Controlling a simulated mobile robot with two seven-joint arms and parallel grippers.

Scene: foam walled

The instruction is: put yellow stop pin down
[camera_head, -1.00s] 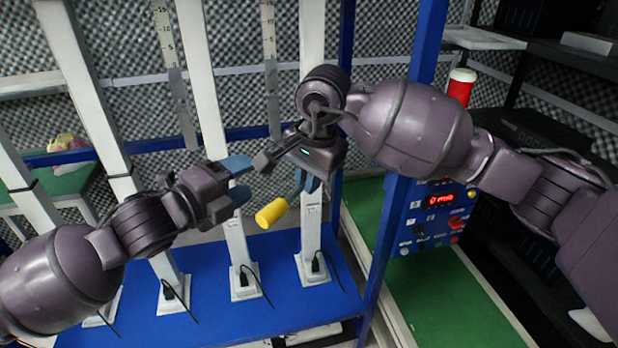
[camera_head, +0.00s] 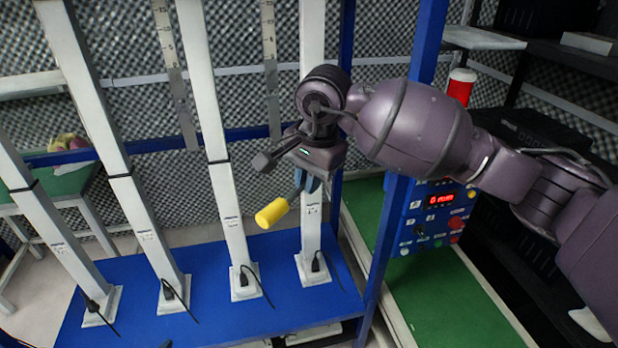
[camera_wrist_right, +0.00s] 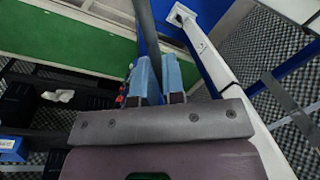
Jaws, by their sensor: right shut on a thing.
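The yellow stop pin (camera_head: 272,213) has a yellow cylindrical grip and a thin dark shaft. It hangs tilted in the air above the blue base, with its grip down to the left. My right gripper (camera_head: 308,183) is shut on the shaft end, just up and right of the yellow grip. In the right wrist view its blue fingertips (camera_wrist_right: 158,75) are close together. The yellow grip cannot be made out there. My left gripper is out of view.
Several white posts (camera_head: 228,200) stand on the blue base (camera_head: 215,310). A blue upright (camera_head: 385,230) carries a control box (camera_head: 435,215) with a red display. A red lamp (camera_head: 461,87) sits above it. A green surface (camera_head: 440,300) lies to the right.

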